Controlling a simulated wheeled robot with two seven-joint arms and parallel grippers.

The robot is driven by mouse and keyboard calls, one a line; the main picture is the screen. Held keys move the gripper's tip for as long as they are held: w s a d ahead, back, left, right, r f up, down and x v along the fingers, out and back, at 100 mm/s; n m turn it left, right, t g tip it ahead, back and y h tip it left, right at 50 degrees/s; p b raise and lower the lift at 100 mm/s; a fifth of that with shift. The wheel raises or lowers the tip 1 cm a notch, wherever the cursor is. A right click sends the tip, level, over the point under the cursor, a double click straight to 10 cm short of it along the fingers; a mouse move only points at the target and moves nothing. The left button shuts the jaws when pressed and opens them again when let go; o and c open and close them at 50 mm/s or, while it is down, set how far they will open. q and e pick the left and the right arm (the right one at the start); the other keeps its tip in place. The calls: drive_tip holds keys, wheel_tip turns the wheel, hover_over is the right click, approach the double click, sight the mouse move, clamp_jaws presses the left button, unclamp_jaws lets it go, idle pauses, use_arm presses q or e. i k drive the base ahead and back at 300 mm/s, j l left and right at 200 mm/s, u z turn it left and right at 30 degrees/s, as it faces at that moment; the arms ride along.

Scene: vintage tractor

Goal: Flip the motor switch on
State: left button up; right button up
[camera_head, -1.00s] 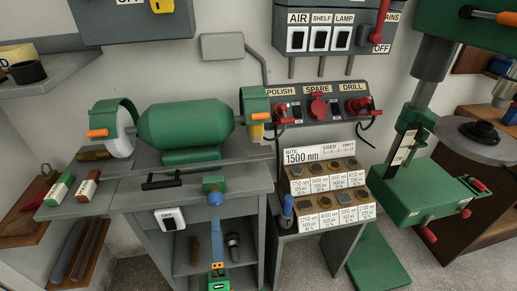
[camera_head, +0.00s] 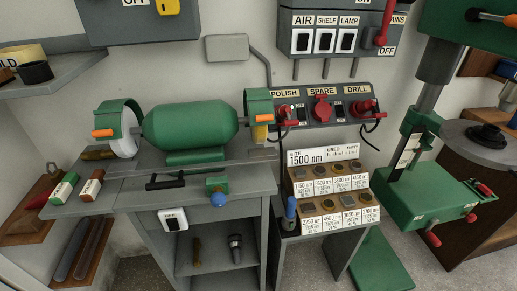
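A green bench motor (camera_head: 190,126) with a wheel at its left end and green guards at both ends sits on the grey workbench (camera_head: 132,199). A white switch box (camera_head: 173,219) with a dark rocker is on the bench front below the motor. Its small label seems to read OFF, and the rocker's position is too small to tell. No label in view names a motor switch. Neither of my grippers shows in the head view.
A green box with a blue ball knob (camera_head: 218,199) and a black handle (camera_head: 165,181) are near the bench's front edge. A socket panel (camera_head: 322,106) labelled POLISH, SPARE and DRILL and a switch panel (camera_head: 336,37) are on the wall. A green drill press (camera_head: 412,195) stands right.

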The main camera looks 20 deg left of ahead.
sight(173, 224)
drive_tip(key=u, duration=1.55)
